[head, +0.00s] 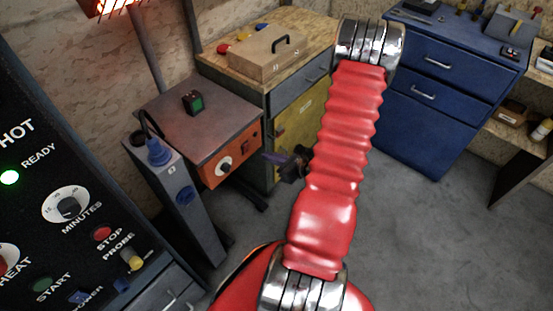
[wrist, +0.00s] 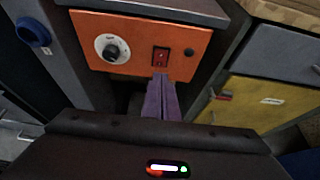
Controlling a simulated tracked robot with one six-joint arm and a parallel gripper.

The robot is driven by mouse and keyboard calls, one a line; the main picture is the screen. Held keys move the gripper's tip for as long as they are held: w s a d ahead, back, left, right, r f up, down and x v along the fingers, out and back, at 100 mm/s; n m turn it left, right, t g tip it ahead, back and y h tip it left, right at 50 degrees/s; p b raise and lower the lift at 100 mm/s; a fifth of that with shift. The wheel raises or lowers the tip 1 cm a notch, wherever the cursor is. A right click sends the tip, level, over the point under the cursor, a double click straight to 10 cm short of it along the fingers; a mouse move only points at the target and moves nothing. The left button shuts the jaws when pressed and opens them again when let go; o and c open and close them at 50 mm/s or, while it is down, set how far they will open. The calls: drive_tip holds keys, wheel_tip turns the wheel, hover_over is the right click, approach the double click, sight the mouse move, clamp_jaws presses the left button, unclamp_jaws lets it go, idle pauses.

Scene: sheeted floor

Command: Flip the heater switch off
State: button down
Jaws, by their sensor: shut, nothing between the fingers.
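The heater's control box has an orange front panel (head: 212,175), seen left of centre in the head view and at the top of the wrist view (wrist: 130,68). It carries a round knob (wrist: 112,48) and a red rocker switch (wrist: 160,57) in a dark frame, which also shows small in the head view (head: 245,147). My gripper (wrist: 160,78) is shut and empty, its purple fingers pointing at the panel just below the switch. In the head view my gripper (head: 268,156) is right of the panel, partly behind my arm. I cannot tell whether the fingertips touch the panel.
A heater lamp (head: 112,6) glows red on a pole at top left. A grey post with a blue plug (head: 158,152) stands left of the box. A wooden-topped cabinet with a yellow door (wrist: 250,100) stands right of it. A blue drawer cabinet (head: 430,110) is farther right.

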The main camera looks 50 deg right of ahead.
sight(247, 146)
drive_tip(key=x, duration=0.2)
drive_tip(key=r+x, duration=0.1)
drive_tip(key=x, duration=0.3)
drive_tip(key=shift+w+r, duration=0.1)
drive_tip(key=shift+w, duration=0.35)
drive_tip(key=shift+w+r, duration=0.1)
drive_tip(key=shift+w, duration=0.5)
drive_tip(key=shift+w+a, duration=0.2)
drive_tip(key=shift+r, duration=0.15)
drive_tip(key=shift+r, duration=0.7)
